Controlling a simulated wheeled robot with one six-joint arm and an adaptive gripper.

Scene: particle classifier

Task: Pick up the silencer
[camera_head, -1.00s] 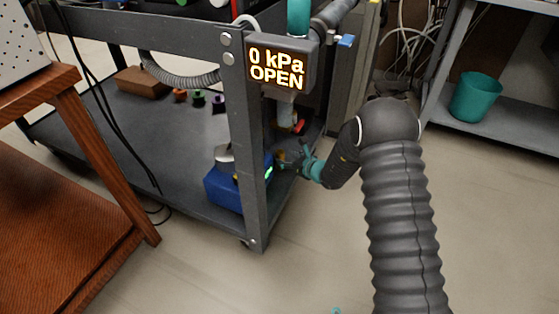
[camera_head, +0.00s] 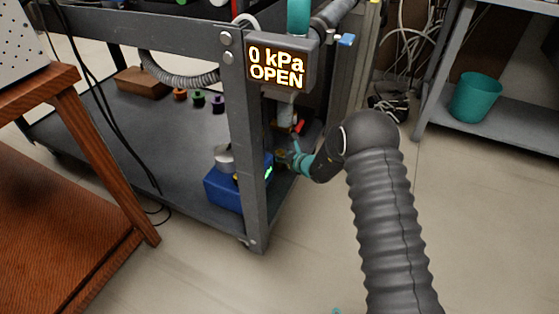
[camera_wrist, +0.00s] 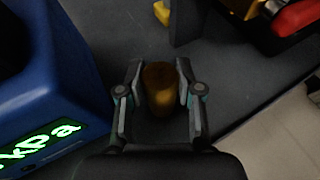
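The silencer, which I take to be the brown-bronze cylinder (camera_wrist: 160,88), stands on the dark shelf in the wrist view. My gripper (camera_wrist: 160,66) has one finger on each side of it. The fingers are spread to about the cylinder's width, and I cannot tell whether the pads touch it. In the head view my gripper (camera_head: 290,158) is low at the cart's lower shelf, just right of the front post. The cylinder is small and hard to make out there.
A blue device (camera_head: 223,190) with a green lit display stands left of the gripper; it also fills the left of the wrist view (camera_wrist: 40,85). The cart post (camera_head: 250,150) is close by. Red and yellow parts (camera_wrist: 295,18) lie ahead right. Open floor is at right.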

